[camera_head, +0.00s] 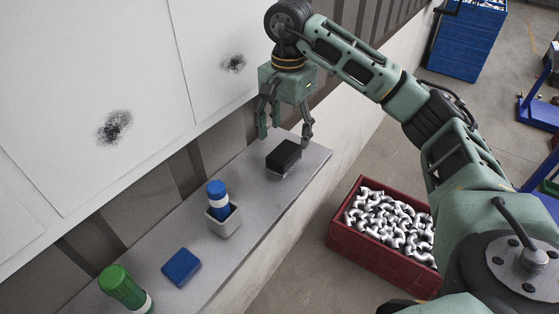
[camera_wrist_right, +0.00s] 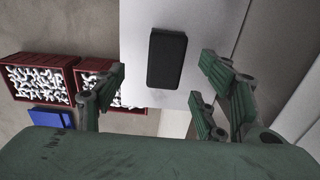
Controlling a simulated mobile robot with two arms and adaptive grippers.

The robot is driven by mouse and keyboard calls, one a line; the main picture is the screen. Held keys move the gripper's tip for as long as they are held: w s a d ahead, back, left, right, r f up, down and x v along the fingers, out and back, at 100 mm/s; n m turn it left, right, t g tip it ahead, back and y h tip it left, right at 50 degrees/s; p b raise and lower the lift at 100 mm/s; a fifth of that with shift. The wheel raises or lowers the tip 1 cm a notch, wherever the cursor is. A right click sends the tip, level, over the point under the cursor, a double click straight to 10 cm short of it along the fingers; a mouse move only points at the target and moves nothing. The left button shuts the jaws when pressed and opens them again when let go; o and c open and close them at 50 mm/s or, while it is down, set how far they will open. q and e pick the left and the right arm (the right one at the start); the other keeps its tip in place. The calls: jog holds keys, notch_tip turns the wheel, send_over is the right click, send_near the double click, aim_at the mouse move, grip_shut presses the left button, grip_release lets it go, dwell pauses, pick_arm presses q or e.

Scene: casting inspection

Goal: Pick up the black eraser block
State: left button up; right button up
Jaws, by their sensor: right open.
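The black eraser block (camera_head: 284,155) lies on the far end of the grey ledge (camera_head: 240,188) below the white boards. It also shows in the right wrist view (camera_wrist_right: 167,59), ahead of the fingers and lying between their lines. My right gripper (camera_head: 284,133) is open and empty, with its fingers pointing down just above the block. The fingers of the right gripper (camera_wrist_right: 160,90) stand wide apart in the wrist view and appear not to touch the block. My left gripper is not in view.
On the ledge are a blue block (camera_head: 181,267), a blue-capped marker (camera_head: 217,192) in a grey holder (camera_head: 224,221) and a green bottle-like item (camera_head: 122,288). A red crate (camera_head: 372,258) of metal castings stands on the floor. A blue crate (camera_head: 467,42) is farther back.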

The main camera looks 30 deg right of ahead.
aim_at(284, 151)
jog(key=shift+w+f, duration=0.25)
jog(key=shift+f, duration=0.35)
jog(key=shift+w+f, duration=0.2)
jog(key=shift+f, duration=0.4)
jog(key=shift+s+f, duration=0.1)
jog(key=shift+f, duration=0.15)
jog(key=shift+s+f, duration=0.1)
jog(key=shift+s+f+p, duration=0.1)
jog(key=shift+f+p, duration=0.2)
jog(key=shift+p, duration=0.05)
jog(key=f, duration=0.2)
jog(key=f+p, duration=0.1)
jog(key=f, duration=0.1)
jog(key=shift+w, duration=0.4)
jog(key=shift+f, duration=0.25)
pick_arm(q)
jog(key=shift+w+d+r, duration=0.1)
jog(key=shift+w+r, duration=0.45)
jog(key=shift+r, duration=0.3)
pick_arm(e)
jog(key=shift+c, duration=0.4)
jog(key=c, duration=1.3)
